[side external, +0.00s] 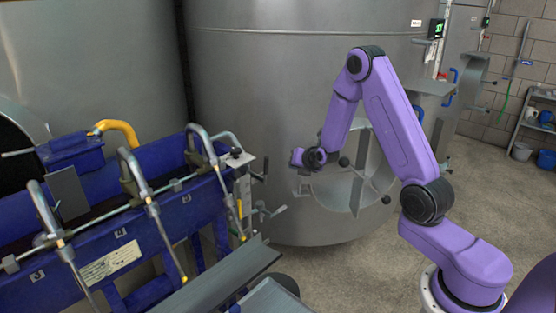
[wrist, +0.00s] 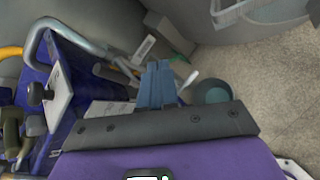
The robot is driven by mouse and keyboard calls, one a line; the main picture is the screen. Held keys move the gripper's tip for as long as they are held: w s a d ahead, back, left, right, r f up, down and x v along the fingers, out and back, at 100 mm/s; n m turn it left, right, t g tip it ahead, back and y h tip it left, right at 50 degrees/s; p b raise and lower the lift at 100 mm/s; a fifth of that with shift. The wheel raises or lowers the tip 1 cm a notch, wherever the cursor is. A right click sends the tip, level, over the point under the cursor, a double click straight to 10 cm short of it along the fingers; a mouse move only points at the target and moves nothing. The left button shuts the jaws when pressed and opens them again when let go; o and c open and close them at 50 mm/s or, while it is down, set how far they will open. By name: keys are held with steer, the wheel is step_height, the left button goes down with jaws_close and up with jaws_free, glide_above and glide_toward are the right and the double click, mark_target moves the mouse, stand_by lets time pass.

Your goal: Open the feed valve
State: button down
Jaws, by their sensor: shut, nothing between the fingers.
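My gripper (side external: 297,157) is in front of the big steel tank, to the right of the blue bottle filler (side external: 205,208), pointing left. In the wrist view, its blue fingers (wrist: 157,82) are together and empty. The filler's right end carries several small fittings: a black knob (side external: 236,152) on a pale plate, a dark-handled lever (side external: 265,168) and lower handles (side external: 278,211). The black knob also shows in the wrist view (wrist: 38,94). A pale handle tip (wrist: 190,79) shows just right of the fingers. I cannot tell which fitting is the feed valve, or its position.
Bent steel spouts (side external: 135,175) and a yellow hose (side external: 120,128) rise from the filler. The steel tank (side external: 290,90), with a round hatch opening low down, stands close behind my gripper. A shelf (side external: 535,130) stands far right. The floor between is clear.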

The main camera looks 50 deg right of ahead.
steer(key=d+f+m+g, duration=0.2)
steer(key=d+m+g, duration=0.2)
steer(key=d+m, duration=0.55)
steer(key=w+a+r+m+y, duration=0.1)
steer(key=a+r+m+y, duration=0.2)
steer(key=r+m+y, duration=1.1)
steer(key=w+a+f+m+h, duration=0.3)
steer(key=w+a+f+h, duration=0.2)
steer(key=a+f, duration=0.3)
steer(key=shift+w+f+g, duration=0.3)
steer(key=shift+w+f, duration=0.15)
steer(key=shift+f, duration=1.25)
steer(key=shift+a+m, duration=0.1)
steer(key=shift+m, duration=0.15)
